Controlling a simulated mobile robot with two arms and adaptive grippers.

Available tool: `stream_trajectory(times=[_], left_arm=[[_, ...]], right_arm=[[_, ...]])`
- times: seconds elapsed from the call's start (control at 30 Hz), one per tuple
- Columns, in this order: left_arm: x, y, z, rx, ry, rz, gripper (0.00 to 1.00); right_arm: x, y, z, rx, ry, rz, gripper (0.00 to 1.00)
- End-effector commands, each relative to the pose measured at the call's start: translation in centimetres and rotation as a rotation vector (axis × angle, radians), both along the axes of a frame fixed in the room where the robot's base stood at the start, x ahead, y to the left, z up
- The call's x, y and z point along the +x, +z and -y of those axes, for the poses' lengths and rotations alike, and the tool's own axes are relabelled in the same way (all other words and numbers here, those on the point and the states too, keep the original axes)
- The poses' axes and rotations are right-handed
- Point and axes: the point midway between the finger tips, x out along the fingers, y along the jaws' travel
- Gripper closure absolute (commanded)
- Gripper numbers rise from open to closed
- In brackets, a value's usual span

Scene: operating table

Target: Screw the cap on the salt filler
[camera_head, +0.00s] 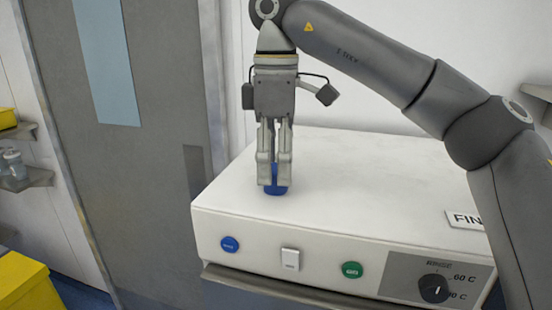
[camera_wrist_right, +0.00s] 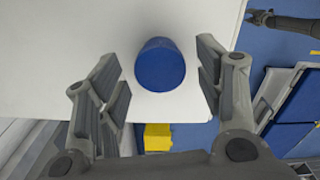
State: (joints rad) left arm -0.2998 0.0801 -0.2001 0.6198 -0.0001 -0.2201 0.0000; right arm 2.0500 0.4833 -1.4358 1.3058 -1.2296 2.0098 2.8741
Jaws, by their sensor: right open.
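The blue cap (camera_head: 276,190) sits on the white top of the machine, near its front edge. My right gripper (camera_head: 275,183) points straight down over it, with its fingertips on either side of the cap. In the right wrist view the round blue cap (camera_wrist_right: 160,65) shows between the two open fingers (camera_wrist_right: 160,85), with a gap on each side. The salt filler opening itself is not visible; whatever lies under the cap is hidden. My left gripper is not clearly seen in the head view.
The white machine (camera_head: 350,205) has a blue button (camera_head: 229,244), a white switch (camera_head: 290,259), a green button (camera_head: 352,270) and a dial (camera_head: 434,288) on its front. A grey door (camera_head: 150,170) stands behind at left. A yellow box (camera_head: 28,288) is at lower left.

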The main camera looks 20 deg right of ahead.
Motion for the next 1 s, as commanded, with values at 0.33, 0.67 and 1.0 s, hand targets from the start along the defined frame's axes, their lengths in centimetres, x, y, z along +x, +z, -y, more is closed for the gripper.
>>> stream_trajectory(times=[0.33,0.67,1.0], left_arm=[[0.0,1.3,0.0,0.0,0.0,0.0,0.6],[0.0,2.2,0.0,0.0,0.0,0.0,0.6],[0.0,2.3,0.0,0.0,0.0,0.0,0.6]], right_arm=[[0.0,0.2,0.0,-0.001,0.301,-0.002,0.38],[0.0,0.0,0.0,0.0,0.595,-0.002,0.38],[0.0,0.0,0.0,-0.001,0.623,-0.002,0.38]])
